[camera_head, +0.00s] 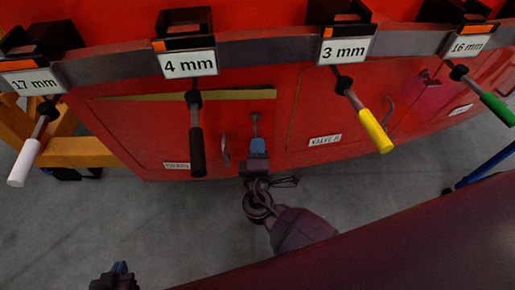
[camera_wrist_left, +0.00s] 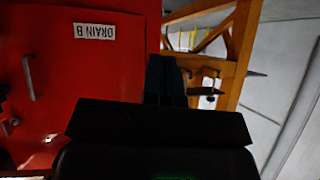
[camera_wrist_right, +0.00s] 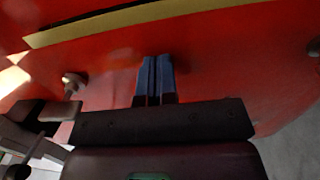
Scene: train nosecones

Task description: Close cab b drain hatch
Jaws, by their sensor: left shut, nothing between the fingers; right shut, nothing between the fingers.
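The drain hatch (camera_head: 140,135) is a red panel low on the red cab; its label reads DRAIN B (camera_wrist_left: 95,31) in the left wrist view. A yellow strip (camera_head: 235,95) shows along its top edge; it also shows in the right wrist view (camera_wrist_right: 120,20). How far the hatch stands open is unclear. A grey handle (camera_head: 225,152) sits on its right part. My right gripper (camera_head: 258,146) is shut and empty, close to the hatch's lower right, below a small knob (camera_head: 254,122). My left gripper (camera_head: 120,267) is shut and empty, low in the head view, apart from the hatch.
Drivers with white (camera_head: 23,162), black (camera_head: 197,152), yellow (camera_head: 375,131) and green (camera_head: 497,109) handles hang from a rail across the front. A VALVE B panel (camera_head: 302,120) is to the right. An orange frame (camera_head: 85,152) stands at left. Grey floor (camera_head: 150,220) is open below.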

